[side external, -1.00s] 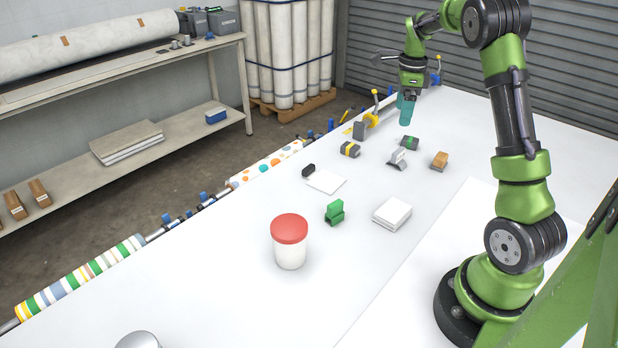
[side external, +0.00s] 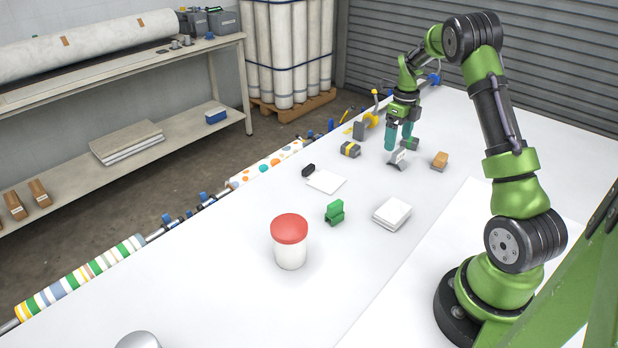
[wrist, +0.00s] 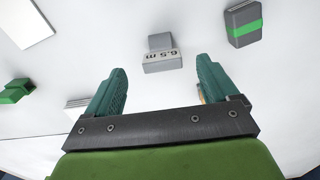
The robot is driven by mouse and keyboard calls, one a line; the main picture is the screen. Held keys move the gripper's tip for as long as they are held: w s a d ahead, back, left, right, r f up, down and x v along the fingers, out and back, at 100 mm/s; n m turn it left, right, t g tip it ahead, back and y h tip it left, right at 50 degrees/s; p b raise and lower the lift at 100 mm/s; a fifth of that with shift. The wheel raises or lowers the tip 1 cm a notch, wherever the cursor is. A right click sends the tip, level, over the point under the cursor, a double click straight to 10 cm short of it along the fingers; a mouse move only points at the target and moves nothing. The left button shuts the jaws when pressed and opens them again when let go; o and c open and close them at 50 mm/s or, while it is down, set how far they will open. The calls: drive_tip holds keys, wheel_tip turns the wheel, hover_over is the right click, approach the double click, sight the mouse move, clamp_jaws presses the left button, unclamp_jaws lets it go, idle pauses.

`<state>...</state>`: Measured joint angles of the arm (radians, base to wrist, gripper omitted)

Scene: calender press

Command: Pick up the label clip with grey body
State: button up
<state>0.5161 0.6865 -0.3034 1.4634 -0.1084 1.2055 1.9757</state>
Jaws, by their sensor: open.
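The grey label clip (side external: 398,158) stands on the white table, with a pale label face. In the wrist view the label clip (wrist: 161,62) reads "6.5 m" and lies ahead of the fingertips, roughly centred between them. My gripper (side external: 398,146) points down just behind and above the clip in the side view. In the wrist view my gripper (wrist: 161,76) has its two teal fingers wide apart with nothing between them.
A yellow-banded block (side external: 350,149), an orange clip (side external: 440,160), a green clip (side external: 335,212), a white card stack (side external: 392,214) and a red-lidded jar (side external: 289,242) stand around. The front table is largely clear.

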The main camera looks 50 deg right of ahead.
sight(398, 150)
drive_tip(key=shift+s+f, duration=0.15)
drive_tip(key=shift+f, duration=1.3)
drive_tip(key=shift+s+f, duration=0.1)
drive_tip(key=shift+f, duration=1.35)
drive_tip(key=c, duration=1)
drive_tip(key=shift+c, duration=0.2)
drive_tip(key=shift+r, duration=0.15)
